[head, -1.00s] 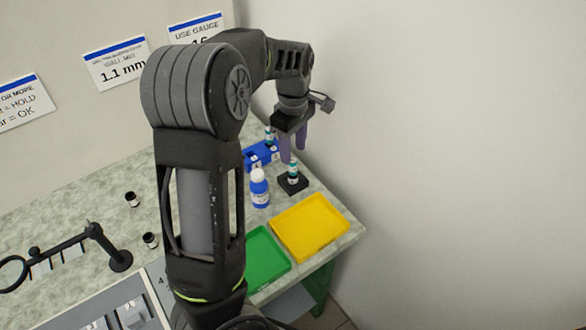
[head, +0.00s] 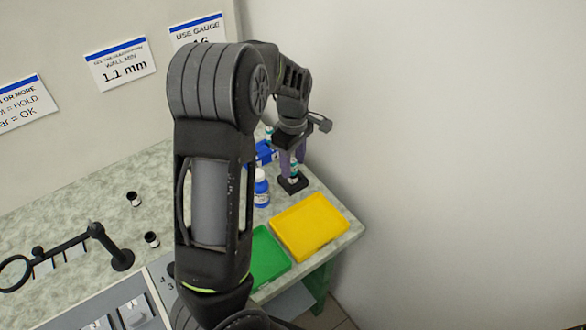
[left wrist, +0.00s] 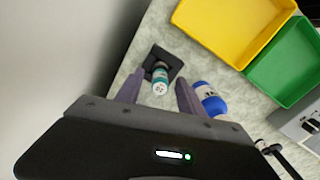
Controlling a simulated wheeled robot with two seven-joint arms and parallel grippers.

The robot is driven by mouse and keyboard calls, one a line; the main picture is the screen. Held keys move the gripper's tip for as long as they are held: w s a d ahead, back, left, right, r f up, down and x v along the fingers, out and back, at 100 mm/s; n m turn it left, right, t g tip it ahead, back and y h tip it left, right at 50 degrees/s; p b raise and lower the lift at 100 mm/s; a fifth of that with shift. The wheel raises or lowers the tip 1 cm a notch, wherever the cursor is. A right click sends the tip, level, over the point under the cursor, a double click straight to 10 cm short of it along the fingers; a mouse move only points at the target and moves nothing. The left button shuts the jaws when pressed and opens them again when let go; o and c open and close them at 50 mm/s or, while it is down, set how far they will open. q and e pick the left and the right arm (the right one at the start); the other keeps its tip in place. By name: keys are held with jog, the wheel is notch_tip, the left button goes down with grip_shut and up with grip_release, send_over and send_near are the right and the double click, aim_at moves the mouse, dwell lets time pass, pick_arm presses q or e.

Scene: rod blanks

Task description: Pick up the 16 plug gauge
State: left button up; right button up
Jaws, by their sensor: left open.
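A plug gauge (head: 294,171) with a teal and white body stands upright in a small black base (head: 292,185) near the table's far right corner. It also shows in the left wrist view (left wrist: 160,80), between and just beyond the two fingers; its marking is too small to read. My left gripper (head: 292,160) is open, pointing down, with its purple fingers at the gauge's upper part. In the left wrist view the fingers (left wrist: 156,92) are apart on either side of it, with gaps. A blue rack (head: 265,152) behind holds another teal-topped piece (head: 268,132). My right gripper is out of view.
A blue-and-white bottle (head: 261,188) stands close to the left of the gauge base. A yellow tray (head: 310,228) and a green tray (head: 268,258) lie in front. A magnifier stand (head: 121,259) and two dark-topped pieces (head: 134,199) are at left. A wall is beyond the table.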

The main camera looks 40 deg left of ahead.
pick_arm(q)
jog(key=shift+c, duration=0.5)
grip_shut()
